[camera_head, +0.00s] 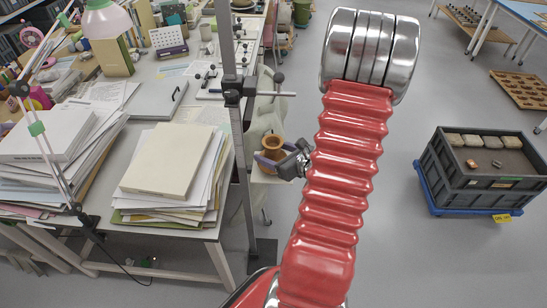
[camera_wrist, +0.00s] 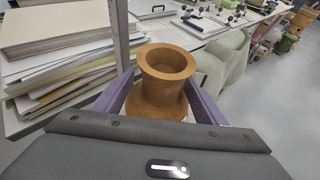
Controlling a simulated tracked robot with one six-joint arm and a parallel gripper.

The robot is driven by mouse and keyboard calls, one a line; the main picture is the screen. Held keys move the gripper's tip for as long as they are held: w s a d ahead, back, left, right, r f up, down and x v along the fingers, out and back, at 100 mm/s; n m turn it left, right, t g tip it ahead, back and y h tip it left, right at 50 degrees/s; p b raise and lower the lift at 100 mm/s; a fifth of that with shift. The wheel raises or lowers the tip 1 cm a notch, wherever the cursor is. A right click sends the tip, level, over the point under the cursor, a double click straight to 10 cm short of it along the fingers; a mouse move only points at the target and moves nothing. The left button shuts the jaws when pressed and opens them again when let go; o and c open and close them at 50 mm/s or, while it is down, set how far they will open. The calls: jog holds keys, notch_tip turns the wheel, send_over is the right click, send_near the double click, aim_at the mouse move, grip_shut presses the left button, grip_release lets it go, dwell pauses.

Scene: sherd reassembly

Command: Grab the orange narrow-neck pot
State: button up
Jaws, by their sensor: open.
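The orange narrow-neck pot (camera_wrist: 165,85) stands upright in the wrist view, with a flared rim and a wider body below. It also shows small in the head view (camera_head: 273,146), just left of my red arm. My gripper (camera_wrist: 155,95) is open, with one purple finger on each side of the pot. It also shows in the head view (camera_head: 268,161) at the pot. I cannot tell whether the fingers touch the pot. The pot's base is hidden behind the gripper body in the wrist view.
Stacks of papers and books (camera_head: 165,165) lie on the desk left of the pot, near a metal upright post (camera_head: 240,130). A grey crate (camera_head: 485,170) on a blue dolly stands on the floor at right. Open floor lies between my arm and the crate.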

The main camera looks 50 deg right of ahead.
jog(key=shift+x, duration=2)
jog(key=shift+c, duration=0.2)
jog(key=shift+s+f, duration=0.1)
jog(key=shift+s, duration=0.05)
grip_shut()
jog(key=shift+a, duration=0.1)
notch_tip(320, 180, up, 10)
jog(key=shift+r, duration=0.2)
dwell(0.3)
